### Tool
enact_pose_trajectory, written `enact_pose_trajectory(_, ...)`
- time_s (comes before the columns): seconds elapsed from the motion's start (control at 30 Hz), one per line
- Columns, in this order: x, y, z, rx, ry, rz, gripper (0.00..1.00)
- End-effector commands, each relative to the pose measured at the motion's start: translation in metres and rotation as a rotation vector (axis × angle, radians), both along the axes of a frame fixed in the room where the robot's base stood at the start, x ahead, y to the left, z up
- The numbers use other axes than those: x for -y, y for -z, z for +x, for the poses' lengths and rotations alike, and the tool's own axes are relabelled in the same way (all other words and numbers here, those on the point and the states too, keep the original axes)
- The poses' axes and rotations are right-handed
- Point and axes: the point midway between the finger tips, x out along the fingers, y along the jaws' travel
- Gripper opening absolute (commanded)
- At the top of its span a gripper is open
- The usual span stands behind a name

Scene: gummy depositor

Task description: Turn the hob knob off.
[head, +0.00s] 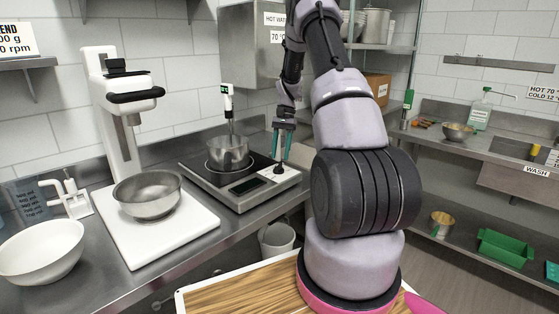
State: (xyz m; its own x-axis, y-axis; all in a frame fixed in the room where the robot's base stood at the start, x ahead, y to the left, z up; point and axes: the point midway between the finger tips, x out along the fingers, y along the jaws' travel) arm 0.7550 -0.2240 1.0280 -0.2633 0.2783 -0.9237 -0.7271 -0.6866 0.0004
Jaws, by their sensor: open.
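The hob (202,188) is a low metal unit with a black top on the steel counter. Its knob (278,170) is small and dark, on the sloped front panel at the right, beside a dark display (245,187). My gripper (283,156) has teal fingers pointing down. It is open, just above and slightly right of the knob in the picture. I cannot tell whether the fingers touch the knob or stand apart from it. The knob's pointer is too small to read.
A steel pot (228,153) with an upright probe stands on the hob. A stand mixer (120,110) with a steel bowl (147,195) and a white bowl (40,252) are to the left. A wooden-topped surface (240,290) lies in front. A bin (277,240) stands below the counter.

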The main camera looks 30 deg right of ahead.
Motion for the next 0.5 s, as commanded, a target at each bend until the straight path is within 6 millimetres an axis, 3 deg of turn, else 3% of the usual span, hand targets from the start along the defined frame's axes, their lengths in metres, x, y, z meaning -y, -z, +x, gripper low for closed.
enact_pose_trajectory(0.23,0.014,-0.047,0.014,0.005,0.001,-0.002,0.46)
enact_pose_trajectory(0.5,0.021,-0.069,0.02,0.001,0.0,-0.001,0.46)
